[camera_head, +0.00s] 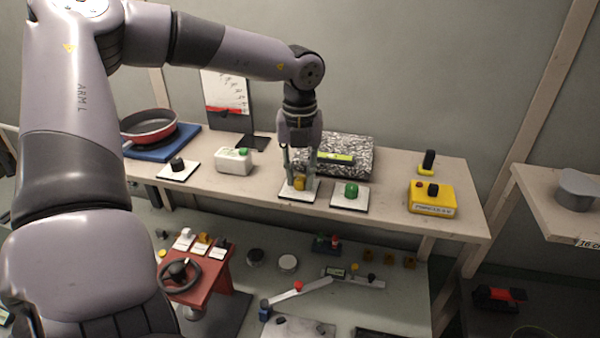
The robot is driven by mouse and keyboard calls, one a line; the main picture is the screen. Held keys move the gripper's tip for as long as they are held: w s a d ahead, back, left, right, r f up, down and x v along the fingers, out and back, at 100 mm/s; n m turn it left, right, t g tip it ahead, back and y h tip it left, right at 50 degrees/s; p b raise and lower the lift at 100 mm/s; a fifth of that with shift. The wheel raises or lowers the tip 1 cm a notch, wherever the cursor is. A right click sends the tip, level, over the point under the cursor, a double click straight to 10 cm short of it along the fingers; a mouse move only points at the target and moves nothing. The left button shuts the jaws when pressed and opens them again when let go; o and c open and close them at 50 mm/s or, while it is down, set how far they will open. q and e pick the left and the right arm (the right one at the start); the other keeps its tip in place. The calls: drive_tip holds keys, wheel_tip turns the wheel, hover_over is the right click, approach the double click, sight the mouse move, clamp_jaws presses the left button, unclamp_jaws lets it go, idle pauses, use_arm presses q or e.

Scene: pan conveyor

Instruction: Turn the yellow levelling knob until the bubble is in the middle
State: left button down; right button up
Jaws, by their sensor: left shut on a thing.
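The yellow levelling knob (299,184) stands on a small white plate (291,195) near the bench's front edge. My left gripper (299,180) reaches down from above, its fingers on either side of the knob and shut on it. A yellow-green bubble level (336,158) lies on the speckled granite block (352,146) just behind the knob. The gripper's finger partly hides its left end. The bubble is too small to make out. My right gripper is out of view.
A green knob on a white plate (362,203) stands close to the right of my gripper. A white box with a green button (234,162) stands to the left. Farther right is a yellow box (432,197). A red pan (150,127) is at the far left.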

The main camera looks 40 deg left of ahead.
use_arm(q)
drive_tip(key=shift+f+b, duration=0.15)
drive_tip(key=shift+b, duration=0.3)
drive_tip(key=shift+f+m+b, duration=0.1)
drive_tip(key=shift+m+b, duration=0.9)
drive_tip(key=shift+b, duration=0.1)
drive_tip(key=shift+r+m+b, duration=0.25)
drive_tip(key=shift+m+b, duration=0.15)
drive_tip(key=shift+m, duration=0.2)
drive_tip(key=c, duration=1.4)
unclamp_jaws()
drive_tip(key=shift+o, duration=0.2)
